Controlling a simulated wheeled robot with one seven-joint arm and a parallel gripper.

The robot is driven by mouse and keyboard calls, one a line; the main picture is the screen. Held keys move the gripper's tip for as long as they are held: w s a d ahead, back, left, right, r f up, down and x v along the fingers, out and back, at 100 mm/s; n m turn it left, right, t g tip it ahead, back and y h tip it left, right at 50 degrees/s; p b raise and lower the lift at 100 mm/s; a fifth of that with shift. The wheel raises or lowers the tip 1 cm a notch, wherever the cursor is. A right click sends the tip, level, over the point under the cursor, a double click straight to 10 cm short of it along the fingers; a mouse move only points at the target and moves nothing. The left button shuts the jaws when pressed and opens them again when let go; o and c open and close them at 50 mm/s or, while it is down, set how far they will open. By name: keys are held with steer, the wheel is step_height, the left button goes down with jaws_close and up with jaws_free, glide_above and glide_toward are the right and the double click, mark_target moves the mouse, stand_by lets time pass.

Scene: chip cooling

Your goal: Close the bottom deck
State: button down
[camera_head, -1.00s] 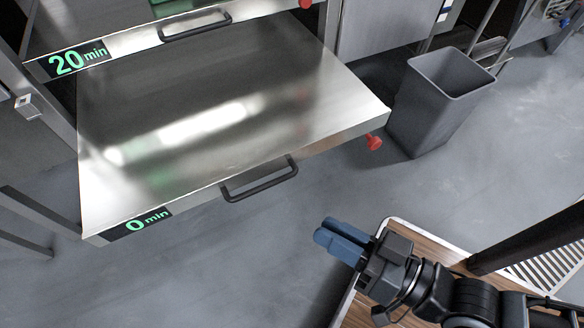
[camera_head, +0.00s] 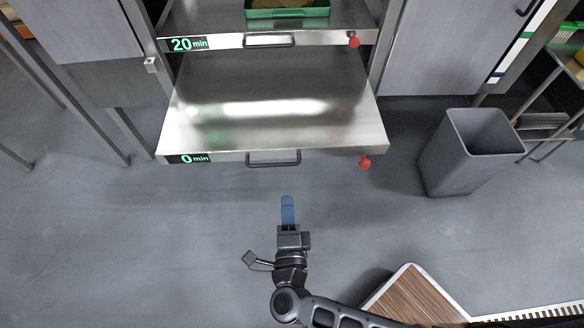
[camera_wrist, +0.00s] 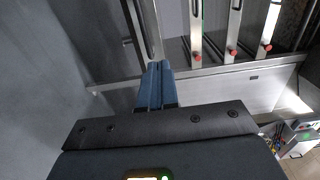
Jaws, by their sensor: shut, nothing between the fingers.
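The bottom deck (camera_head: 280,90) is a shiny steel drawer labelled 0 min, pulled well out of the rack in the head view. Its black handle (camera_head: 274,158) runs along the front edge, and a red knob (camera_head: 364,162) sits at the right of that edge. My gripper (camera_head: 288,199) has blue fingers, shut and empty, in front of the handle with a gap of floor between them in the picture. In the wrist view the blue fingers (camera_wrist: 156,72) lie together, and steel deck fronts with red knobs show beyond them.
The 20 min deck (camera_head: 225,40) above holds a green tray (camera_head: 288,13). A grey bin (camera_head: 470,150) stands on the floor to the right. Steel rack posts and cabinets flank the decks.

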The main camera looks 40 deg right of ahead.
mark_target(282, 82)
steer(key=b+x, duration=0.1)
steer(key=x, duration=1.3)
steer(key=shift+f+b, duration=0.1)
steer(key=shift+b, duration=0.25)
steer(key=shift+w+d, duration=0.2)
steer(key=shift+w, duration=0.1)
steer(key=b+x, duration=1.2)
steer(key=x, duration=1.5)
steer(key=shift+w+d+f, duration=0.15)
steer(key=shift+w+d, duration=0.05)
steer(key=shift+w, duration=0.1)
steer(key=shift+w+d+b, duration=0.35)
steer(key=shift+w, duration=0.15)
steer(key=shift+w+d+r, duration=0.1)
steer(key=shift+w+r, duration=0.05)
steer(key=shift+r, duration=0.2)
steer(key=shift+d, duration=0.1)
